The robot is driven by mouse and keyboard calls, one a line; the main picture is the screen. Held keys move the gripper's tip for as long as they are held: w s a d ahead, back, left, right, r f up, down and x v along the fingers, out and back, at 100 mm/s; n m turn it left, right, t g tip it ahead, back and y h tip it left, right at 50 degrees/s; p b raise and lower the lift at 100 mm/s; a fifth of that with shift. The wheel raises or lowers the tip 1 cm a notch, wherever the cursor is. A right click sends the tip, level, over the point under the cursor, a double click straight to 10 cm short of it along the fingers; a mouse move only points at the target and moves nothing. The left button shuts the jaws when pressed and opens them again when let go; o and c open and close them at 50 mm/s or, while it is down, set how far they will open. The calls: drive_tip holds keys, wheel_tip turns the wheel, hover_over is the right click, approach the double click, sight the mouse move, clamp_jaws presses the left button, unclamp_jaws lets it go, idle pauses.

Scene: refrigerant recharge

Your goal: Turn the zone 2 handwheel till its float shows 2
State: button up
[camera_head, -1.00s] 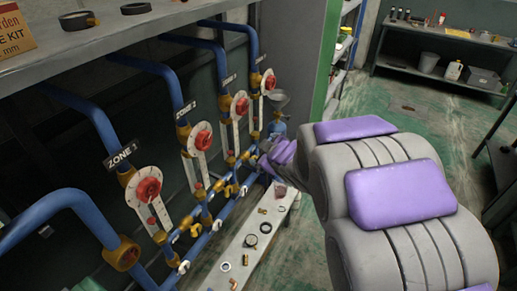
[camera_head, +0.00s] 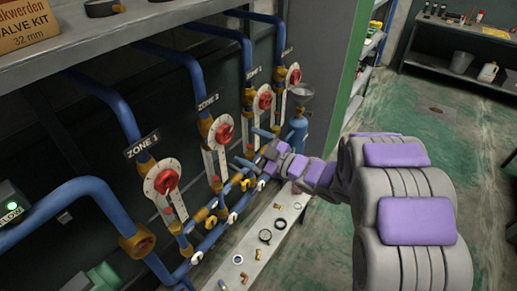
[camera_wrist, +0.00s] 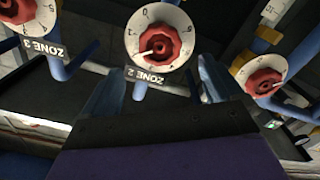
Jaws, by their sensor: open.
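The zone 2 handwheel (camera_head: 223,131) is red, on a round white dial beside the ZONE 2 label (camera_head: 208,100). In the wrist view the handwheel (camera_wrist: 160,42) is at upper centre, ahead of my gripper, with its dial numbers around it and its label (camera_wrist: 146,77) just below. My gripper (camera_head: 251,150) is to the right of the zone 2 wheel. In the wrist view my gripper (camera_wrist: 158,87) is open and empty, its fingers apart from the wheel.
Blue pipes with yellow valves run below. A low bench (camera_head: 257,255) holds small fittings. The green floor (camera_head: 330,240) is clear at centre right.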

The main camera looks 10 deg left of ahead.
drive_tip(key=x, duration=0.7)
drive_tip(key=shift+a, duration=0.2)
drive_tip(key=shift+w+f, duration=0.1)
drive_tip(key=c, duration=1)
drive_tip(key=o, duration=1)
approach(228, 136)
drive_tip(key=shift+w+a, duration=0.2)
drive_tip(key=shift+a, duration=0.45)
